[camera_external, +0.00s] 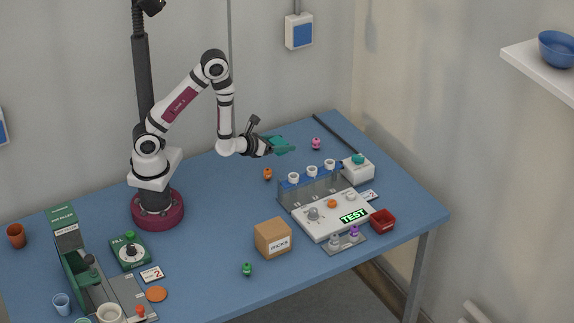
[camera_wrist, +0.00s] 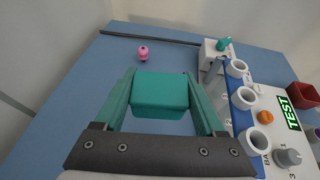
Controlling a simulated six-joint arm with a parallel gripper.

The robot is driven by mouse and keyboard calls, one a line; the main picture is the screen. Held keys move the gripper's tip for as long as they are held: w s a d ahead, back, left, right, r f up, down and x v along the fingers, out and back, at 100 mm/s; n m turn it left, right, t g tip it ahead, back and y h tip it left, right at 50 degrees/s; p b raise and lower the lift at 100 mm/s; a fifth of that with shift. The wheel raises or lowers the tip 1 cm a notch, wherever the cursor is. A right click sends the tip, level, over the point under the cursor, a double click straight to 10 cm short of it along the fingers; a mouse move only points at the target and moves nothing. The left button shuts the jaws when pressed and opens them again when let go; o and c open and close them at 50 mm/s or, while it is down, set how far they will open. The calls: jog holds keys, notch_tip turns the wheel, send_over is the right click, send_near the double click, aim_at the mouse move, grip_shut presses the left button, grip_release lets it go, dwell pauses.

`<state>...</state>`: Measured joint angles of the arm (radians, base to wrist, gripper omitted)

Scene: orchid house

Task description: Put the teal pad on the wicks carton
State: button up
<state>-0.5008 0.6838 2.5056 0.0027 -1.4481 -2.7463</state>
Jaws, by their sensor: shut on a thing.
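My gripper (camera_external: 279,145) is shut on the teal pad (camera_wrist: 160,94), a block with rounded edges held between the two green fingers. In the external view the pad and the fingers blend together in colour, up in the air over the back middle of the table. The wicks carton (camera_external: 272,239) is a brown cardboard box with a white label, standing near the table's front edge. It is lower in the picture than my gripper and well apart from it. The carton is not in the wrist view.
A rack with white-rimmed tubes (camera_external: 311,186) and a white test panel (camera_external: 332,214) stand right of the carton. A white box with a teal top (camera_external: 358,168) is behind them. An orange figure (camera_external: 267,174), a pink one (camera_external: 316,144) and a green one (camera_external: 247,269) stand on the table.

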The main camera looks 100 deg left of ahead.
jog(key=w+d+r, duration=0.5)
jog(key=w+d, duration=0.2)
notch_tip(320, 180, up, 4)
jog(key=m+t+h, duration=0.1)
send_over(276, 226)
jog(key=s+d, duration=0.7)
jog(key=d, duration=0.2)
jog(key=shift+m, duration=0.3)
jog(key=x, duration=0.4)
jog(key=f+x, duration=0.1)
jog(key=x, duration=0.3)
jog(key=s+x, duration=0.1)
jog(key=x, duration=0.3)
jog(key=shift+a+f, duration=0.15)
jog(key=shift+f, duration=0.3)
jog(key=f, duration=0.4)
jog(key=shift+w+a, duration=0.3)
jog(key=shift+f+t, duration=0.25)
jog(key=shift+t, duration=0.05)
jog(key=shift+f, duration=0.2)
